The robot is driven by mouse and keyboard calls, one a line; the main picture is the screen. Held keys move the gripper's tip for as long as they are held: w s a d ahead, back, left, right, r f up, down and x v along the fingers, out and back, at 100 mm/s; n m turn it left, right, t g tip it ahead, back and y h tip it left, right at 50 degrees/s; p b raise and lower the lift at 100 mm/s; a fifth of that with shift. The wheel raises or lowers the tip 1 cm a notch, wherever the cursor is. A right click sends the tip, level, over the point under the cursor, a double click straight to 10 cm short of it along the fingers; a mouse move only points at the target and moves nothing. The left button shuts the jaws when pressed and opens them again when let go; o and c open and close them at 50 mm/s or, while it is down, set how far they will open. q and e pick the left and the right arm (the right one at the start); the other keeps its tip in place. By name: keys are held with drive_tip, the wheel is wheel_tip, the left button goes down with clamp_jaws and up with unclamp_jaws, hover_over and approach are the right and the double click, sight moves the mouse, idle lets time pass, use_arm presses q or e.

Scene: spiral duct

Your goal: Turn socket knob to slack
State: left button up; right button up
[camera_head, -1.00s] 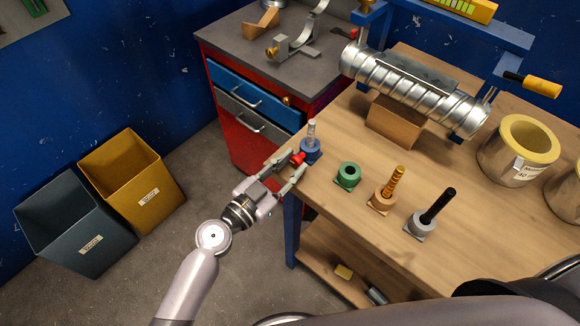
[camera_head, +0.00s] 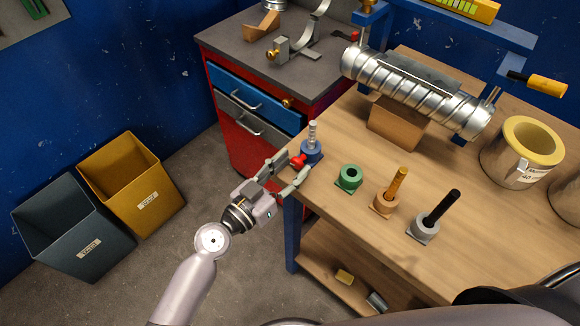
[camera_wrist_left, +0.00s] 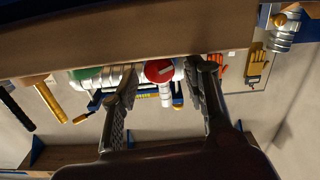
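The blue socket (camera_head: 311,154) sits at the bench's left corner with a silvery threaded rod (camera_head: 312,133) upright in it. Its red knob (camera_head: 298,161) faces my left gripper (camera_head: 290,172). In the left wrist view the round red knob (camera_wrist_left: 158,71) shows a pale, nearly level line on its face. It appears between the two spread fingers of my left gripper (camera_wrist_left: 163,82), with space on both sides. The gripper is open and empty, just short of the knob. My right gripper is not in view.
Green (camera_head: 348,177), tan (camera_head: 385,203) and grey (camera_head: 423,227) sockets stand on the bench (camera_head: 330,205); the latter two hold rods. The spiral duct (camera_head: 415,92) lies behind. A red cabinet (camera_head: 235,142) and two bins (camera_head: 135,185) stand left.

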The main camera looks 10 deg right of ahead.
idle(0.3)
use_arm(q)
drive_tip(key=v, duration=1.2)
